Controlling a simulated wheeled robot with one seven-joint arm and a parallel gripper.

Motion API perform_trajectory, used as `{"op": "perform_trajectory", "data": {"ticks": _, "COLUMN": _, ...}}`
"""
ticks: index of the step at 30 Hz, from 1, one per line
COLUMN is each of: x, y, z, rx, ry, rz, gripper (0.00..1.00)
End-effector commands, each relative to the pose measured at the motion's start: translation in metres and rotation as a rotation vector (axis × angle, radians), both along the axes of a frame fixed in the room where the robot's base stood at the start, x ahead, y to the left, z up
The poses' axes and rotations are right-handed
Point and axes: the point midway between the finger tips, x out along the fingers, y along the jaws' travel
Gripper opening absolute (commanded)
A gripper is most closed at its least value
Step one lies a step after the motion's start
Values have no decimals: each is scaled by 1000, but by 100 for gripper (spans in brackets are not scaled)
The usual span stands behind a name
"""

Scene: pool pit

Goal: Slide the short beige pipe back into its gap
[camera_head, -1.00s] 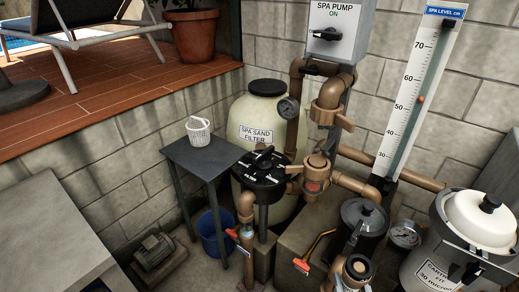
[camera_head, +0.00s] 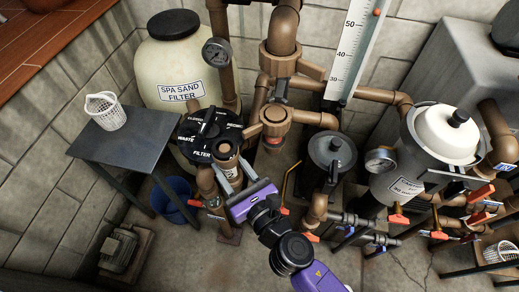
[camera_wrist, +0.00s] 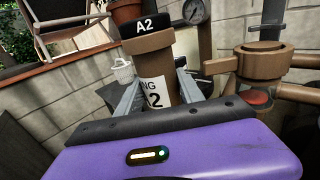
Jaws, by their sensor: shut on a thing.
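A short brown-beige pipe (camera_head: 227,153) is between the two fingers of my gripper (camera_head: 231,172), just in front of the black multiport valve (camera_head: 210,135). In the wrist view the pipe (camera_wrist: 154,64) stands nearly upright, with a black band marked "A2" at its top and a white label partly hidden below. The grey fingers of my gripper (camera_wrist: 158,95) are shut on its sides. Its lower end is hidden by the purple gripper body. A brown riser pipe (camera_head: 206,182) stands just left of it. I cannot tell which opening is its gap.
A brown union (camera_head: 275,120) and pipework stand close on the right, with a black-lidded pump pot (camera_head: 332,151) beyond. A grey table (camera_head: 118,142) with a white basket (camera_head: 105,110) is on the left, a blue bucket (camera_head: 175,200) beneath it. Red-handled valves (camera_head: 398,219) crowd the right.

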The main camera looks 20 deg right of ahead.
Motion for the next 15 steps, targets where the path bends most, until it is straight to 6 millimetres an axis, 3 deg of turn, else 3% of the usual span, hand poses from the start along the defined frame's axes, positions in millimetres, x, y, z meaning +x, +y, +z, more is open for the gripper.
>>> {"op": "perform_trajectory", "data": {"ticks": 1, "x": 2, "y": 15, "z": 15, "rx": 2, "ry": -5, "rz": 3, "gripper": 9}}
{"op": "perform_trajectory", "data": {"ticks": 3, "x": 3, "y": 28, "z": 25, "rx": 1, "ry": -2, "rz": -16, "gripper": 9}}
{"op": "perform_trajectory", "data": {"ticks": 6, "x": 4, "y": 36, "z": 37, "rx": -3, "ry": 2, "rz": -63, "gripper": 9}}
{"op": "perform_trajectory", "data": {"ticks": 11, "x": 2, "y": 39, "z": 54, "rx": -11, "ry": 6, "rz": -163, "gripper": 9}}
{"op": "perform_trajectory", "data": {"ticks": 15, "x": -4, "y": 30, "z": 70, "rx": -11, "ry": 5, "rz": -284, "gripper": 9}}
